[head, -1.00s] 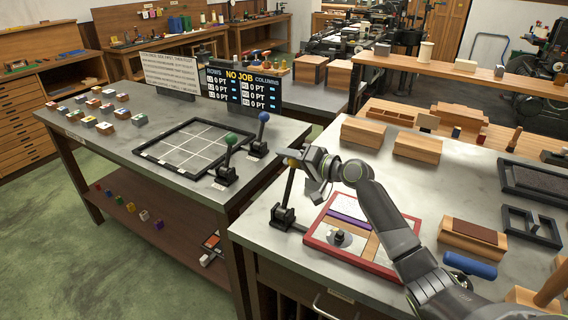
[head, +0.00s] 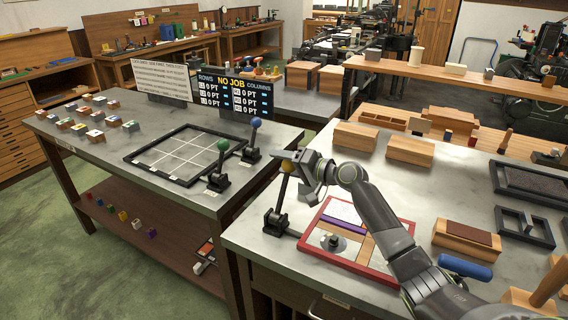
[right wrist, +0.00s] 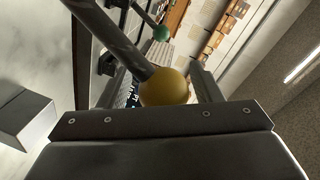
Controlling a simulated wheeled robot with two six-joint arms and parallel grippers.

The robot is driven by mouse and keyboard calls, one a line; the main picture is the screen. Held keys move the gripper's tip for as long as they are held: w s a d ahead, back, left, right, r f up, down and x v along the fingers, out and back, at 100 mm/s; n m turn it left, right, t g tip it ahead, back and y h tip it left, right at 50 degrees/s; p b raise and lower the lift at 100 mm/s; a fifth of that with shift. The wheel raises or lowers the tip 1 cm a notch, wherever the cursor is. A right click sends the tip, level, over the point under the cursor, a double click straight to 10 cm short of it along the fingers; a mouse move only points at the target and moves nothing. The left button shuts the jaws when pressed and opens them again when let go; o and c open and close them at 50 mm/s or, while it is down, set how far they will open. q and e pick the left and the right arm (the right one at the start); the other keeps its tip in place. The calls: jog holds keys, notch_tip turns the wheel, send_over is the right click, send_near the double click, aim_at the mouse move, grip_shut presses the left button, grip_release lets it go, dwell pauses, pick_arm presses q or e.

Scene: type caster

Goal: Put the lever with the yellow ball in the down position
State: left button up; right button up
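The lever with the yellow ball (head: 288,167) stands up from a black base (head: 277,222) on the near right table, leaning slightly right at its top. My right gripper (head: 277,160) is at the ball. In the right wrist view the yellow ball (right wrist: 165,88) lies between the two spread fingers, nearer the right one, with a clear gap on the left. Contact with the right finger cannot be told. The gripper partly hides the ball in the head view. My left gripper is not in view.
Green-ball (head: 222,145) and blue-ball (head: 256,123) levers stand on the other table beside a gridded frame (head: 128,160). A red-edged tray (head: 350,265) lies right of the yellow lever's base, under my right arm. A "NO JOB" board (head: 235,92) stands behind.

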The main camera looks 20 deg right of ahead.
jog(key=shift+r, duration=0.15)
notch_tip(320, 180, up, 10)
jog(key=p, duration=0.8)
